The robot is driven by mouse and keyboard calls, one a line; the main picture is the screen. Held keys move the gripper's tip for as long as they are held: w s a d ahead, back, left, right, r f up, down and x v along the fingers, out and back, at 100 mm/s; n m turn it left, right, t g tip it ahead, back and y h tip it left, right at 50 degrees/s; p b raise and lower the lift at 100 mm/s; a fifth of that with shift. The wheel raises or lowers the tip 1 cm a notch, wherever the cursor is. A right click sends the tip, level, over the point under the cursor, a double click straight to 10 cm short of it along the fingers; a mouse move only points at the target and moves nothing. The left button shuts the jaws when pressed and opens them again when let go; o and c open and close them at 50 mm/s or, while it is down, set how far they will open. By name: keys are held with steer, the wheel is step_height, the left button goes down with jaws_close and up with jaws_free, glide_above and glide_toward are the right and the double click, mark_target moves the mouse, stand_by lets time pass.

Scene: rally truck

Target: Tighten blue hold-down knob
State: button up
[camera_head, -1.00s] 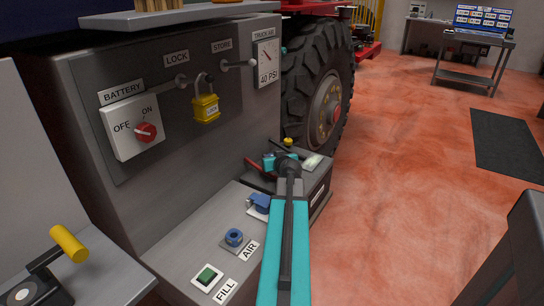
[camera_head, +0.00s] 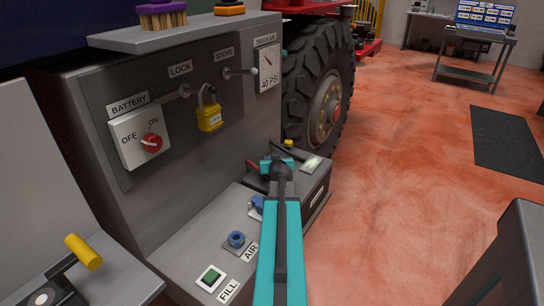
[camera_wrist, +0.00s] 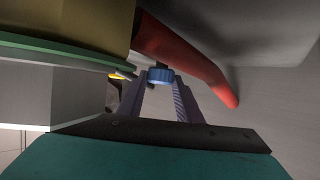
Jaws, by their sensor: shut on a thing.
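The blue hold-down knob (camera_wrist: 160,75) is a small ribbed cap, seen in the wrist view at the tips of my gripper's fingers. My gripper (camera_wrist: 158,84) is shut on it, one grey finger on each side. In the head view my gripper (camera_head: 279,163) is over the dark battery box behind the grey panel's shelf, and my arm hides the knob there. The knob's lower part and what it sits on are hidden.
A red cable (camera_wrist: 190,60) curves close by on the right in the wrist view. A yellow part (camera_wrist: 65,22) crowds the upper left. The head view shows the battery switch (camera_head: 140,138), a yellow padlock (camera_head: 209,118) and a truck tyre (camera_head: 312,85).

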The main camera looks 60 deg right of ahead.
steer(key=shift+s+d+r+m+g+h+p, duration=0.25)
steer(key=shift+d+m+g+h+p, duration=0.25)
steer(key=shift+p, duration=2.5)
steer(key=p, duration=0.4)
steer(key=shift+w+a+f+g, duration=0.1)
steer(key=shift+w+a+g, duration=0.05)
steer(key=shift+a+g, duration=0.15)
steer(key=shift+a+f+p, duration=0.1)
steer(key=shift+a+p, duration=0.05)
steer(key=shift+p, duration=0.55)
steer(key=o, duration=1)
steer(key=shift+o, duration=0.2)
steer(key=shift+w+a, duration=0.1)
steer(key=shift+d+f+b, duration=0.2)
steer(key=shift+f+b, duration=0.05)
steer(key=shift+b, duration=1.65)
steer(key=t+b, duration=0.1)
steer(key=b, duration=0.5)
steer(key=shift+d+n+y, duration=0.1)
steer(key=shift+n+y, duration=0.2)
